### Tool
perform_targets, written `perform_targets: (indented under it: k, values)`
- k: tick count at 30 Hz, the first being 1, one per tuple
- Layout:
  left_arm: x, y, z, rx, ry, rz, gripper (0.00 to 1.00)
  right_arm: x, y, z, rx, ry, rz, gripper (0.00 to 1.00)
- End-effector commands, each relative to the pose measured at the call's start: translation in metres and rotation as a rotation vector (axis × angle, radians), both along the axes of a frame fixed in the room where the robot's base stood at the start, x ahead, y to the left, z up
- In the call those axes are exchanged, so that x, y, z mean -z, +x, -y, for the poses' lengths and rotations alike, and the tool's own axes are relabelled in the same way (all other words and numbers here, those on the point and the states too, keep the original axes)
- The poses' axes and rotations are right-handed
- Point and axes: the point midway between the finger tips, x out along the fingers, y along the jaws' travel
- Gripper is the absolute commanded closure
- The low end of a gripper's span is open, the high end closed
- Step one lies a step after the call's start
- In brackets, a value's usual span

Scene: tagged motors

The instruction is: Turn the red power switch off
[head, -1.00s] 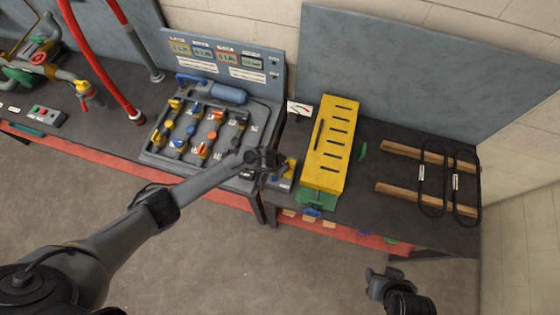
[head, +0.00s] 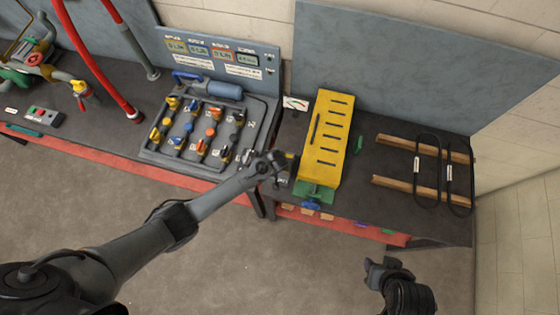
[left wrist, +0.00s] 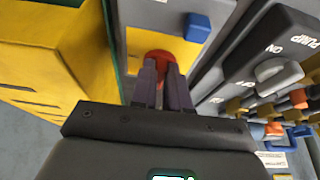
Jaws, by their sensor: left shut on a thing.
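In the head view my left gripper (head: 278,168) covers most of the small switch box, left of the yellow slotted box. My right gripper (head: 383,268) hangs over the floor in front of the bench, away from everything; its opening is unclear.
The yellow slotted box (head: 327,140) stands close to the right of my left gripper. A grey tray (head: 155,152) of coloured switches lies to the left. A dark panel marked PUMP (left wrist: 285,50) is close by in the wrist view. Wooden bars (head: 410,187) lie further right.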

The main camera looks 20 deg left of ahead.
Motion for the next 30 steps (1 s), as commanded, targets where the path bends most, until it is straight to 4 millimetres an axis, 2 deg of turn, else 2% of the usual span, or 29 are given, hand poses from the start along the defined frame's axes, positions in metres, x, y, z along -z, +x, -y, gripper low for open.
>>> perform_targets:
  k: [8,9,13,23,30]
  values:
    - [-0.001,0.001,0.000,-0.004,-0.002,0.003,1.00,0.000,0.000,0.000,0.000,0.000,0.000,0.57]
    - [-0.001,0.001,0.000,-0.004,-0.002,0.003,0.81,0.000,0.000,0.000,0.000,0.000,0.000,0.57]
    - [-0.001,0.001,0.000,-0.002,-0.002,0.002,0.61,0.000,0.000,0.000,0.000,0.000,0.000,0.57]
    - [-0.001,0.000,0.000,-0.002,-0.001,0.001,0.60,0.000,0.000,0.000,0.001,0.000,0.000,0.57]
    - [-0.016,-0.006,0.000,-0.002,-0.002,0.001,0.60,-0.005,0.000,0.000,0.001,0.000,0.000,0.57]
